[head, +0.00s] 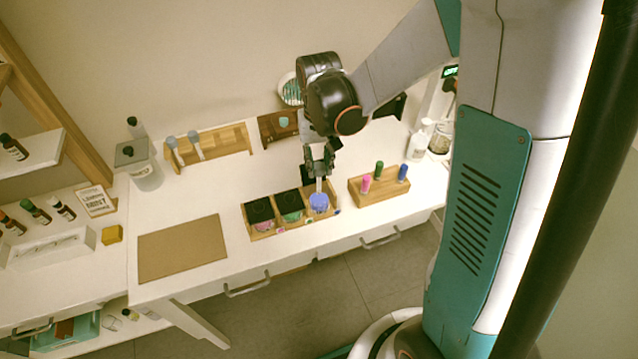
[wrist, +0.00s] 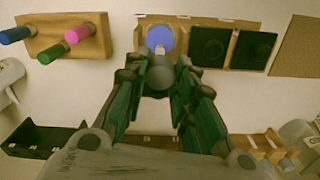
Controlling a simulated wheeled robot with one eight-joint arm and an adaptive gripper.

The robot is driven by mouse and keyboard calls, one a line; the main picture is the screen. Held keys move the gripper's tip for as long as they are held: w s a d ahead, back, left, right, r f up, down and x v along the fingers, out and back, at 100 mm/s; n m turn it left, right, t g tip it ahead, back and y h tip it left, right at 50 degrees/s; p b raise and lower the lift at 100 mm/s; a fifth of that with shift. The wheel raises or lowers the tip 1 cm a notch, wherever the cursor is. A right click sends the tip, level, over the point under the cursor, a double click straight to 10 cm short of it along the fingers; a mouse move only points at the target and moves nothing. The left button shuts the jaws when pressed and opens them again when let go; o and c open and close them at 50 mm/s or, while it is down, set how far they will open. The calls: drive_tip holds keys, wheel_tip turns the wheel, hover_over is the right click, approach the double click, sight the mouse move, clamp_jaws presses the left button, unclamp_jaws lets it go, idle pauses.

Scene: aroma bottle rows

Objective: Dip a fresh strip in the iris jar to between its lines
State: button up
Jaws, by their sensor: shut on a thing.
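My gripper (head: 319,165) points down over the right end of a wooden tray (head: 290,227) of jars. It is shut on a thin pale strip (head: 319,186), which hangs down toward an open jar with a blue-violet top (head: 319,204). Whether the strip's tip is inside the jar or just above it, I cannot tell, and its lines are too small to see. In the wrist view the blue-violet jar (wrist: 160,37) lies beyond the fingertips (wrist: 160,62); a grey rounded piece between the fingers hides the strip.
A wooden block (head: 378,190) with pink, green and blue pegs stands to the right. A wooden rack (head: 222,142) and dark box (head: 278,127) are behind. A brown mat (head: 182,250) lies left.

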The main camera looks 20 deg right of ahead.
drive_tip(key=shift+f+b, duration=1.5)
drive_tip(key=shift+f, duration=0.1)
idle(1.5)
drive_tip(key=shift+r, duration=0.1)
idle(0.7)
